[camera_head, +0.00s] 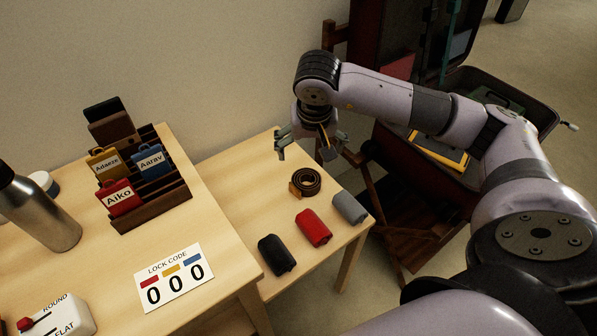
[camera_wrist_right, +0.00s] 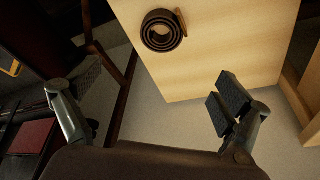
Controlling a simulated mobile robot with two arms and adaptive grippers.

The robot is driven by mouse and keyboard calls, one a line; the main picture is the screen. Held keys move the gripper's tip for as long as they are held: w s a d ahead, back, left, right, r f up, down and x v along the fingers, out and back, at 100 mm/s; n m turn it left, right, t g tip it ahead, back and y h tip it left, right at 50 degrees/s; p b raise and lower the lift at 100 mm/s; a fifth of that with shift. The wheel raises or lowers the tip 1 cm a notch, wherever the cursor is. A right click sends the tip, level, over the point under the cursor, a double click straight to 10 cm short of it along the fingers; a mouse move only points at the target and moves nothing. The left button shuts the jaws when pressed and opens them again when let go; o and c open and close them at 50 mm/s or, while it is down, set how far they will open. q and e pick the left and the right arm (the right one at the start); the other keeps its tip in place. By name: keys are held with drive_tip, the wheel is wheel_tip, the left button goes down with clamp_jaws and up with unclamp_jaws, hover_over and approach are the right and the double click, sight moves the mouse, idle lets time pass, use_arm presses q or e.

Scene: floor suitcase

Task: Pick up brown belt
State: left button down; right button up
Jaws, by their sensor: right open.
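The brown belt (camera_head: 305,181) lies coiled on the lower wooden table, towards its back right edge. In the right wrist view the belt (camera_wrist_right: 161,31) shows at the top, beyond the fingertips, with a tan piece beside the coil. My right gripper (camera_head: 308,148) is open and empty, above and behind the belt in the head view, apart from it. In the right wrist view its fingers (camera_wrist_right: 150,105) are spread wide, with floor and table edge between them. My left gripper is not in view.
Rolled black (camera_head: 276,255), red (camera_head: 313,228) and grey (camera_head: 349,207) items lie in front of the belt. A higher table with a wooden tag rack (camera_head: 165,192) and lock code card (camera_head: 174,278) stands left. An open suitcase (camera_head: 532,100) is at right, partly behind my arm.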

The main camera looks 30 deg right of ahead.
drive_tip(key=b, duration=0.1)
hover_over(307, 178)
drive_tip(key=s, duration=0.2)
drive_tip(key=f, duration=1)
drive_tip(key=shift+w+a+f, duration=0.15)
drive_tip(key=shift+a+f, duration=0.2)
drive_tip(key=shift+f, duration=0.05)
drive_tip(key=shift+b+x, duration=0.65)
drive_tip(key=shift+x, duration=2.35)
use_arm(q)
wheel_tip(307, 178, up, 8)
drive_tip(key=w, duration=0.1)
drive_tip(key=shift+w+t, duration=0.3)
use_arm(e)
drive_tip(key=shift+w+r, duration=0.1)
drive_tip(key=shift+w, duration=0.1)
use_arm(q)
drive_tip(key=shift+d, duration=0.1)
use_arm(e)
drive_tip(key=c, duration=1.4)
